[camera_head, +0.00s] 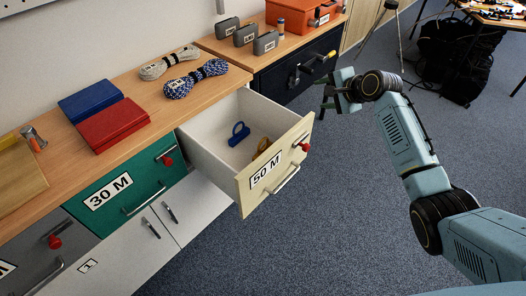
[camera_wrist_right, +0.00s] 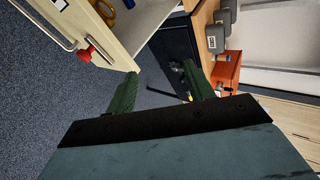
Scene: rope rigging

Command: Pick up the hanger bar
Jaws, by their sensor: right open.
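No thing in view is plainly the hanger bar. A dark bar-like piece with a yellow end (camera_head: 325,57) shows at the front of the dark blue cabinet; I cannot tell whether it is the hanger bar. A dark piece with a yellow tip (camera_wrist_right: 183,96) also shows between the fingers in the right wrist view. My right gripper (camera_head: 328,98) is open and empty, in front of the dark cabinet and right of the open drawer. Its two green fingers (camera_wrist_right: 160,84) stand apart in the wrist view. My left gripper is not in view.
The 50 M drawer (camera_head: 273,170) stands open, holding a blue carabiner (camera_head: 238,133) and a yellow one (camera_head: 262,147). Rope coils (camera_head: 196,78), grey boxes (camera_head: 265,43) and an orange case (camera_head: 300,14) sit on the worktop.

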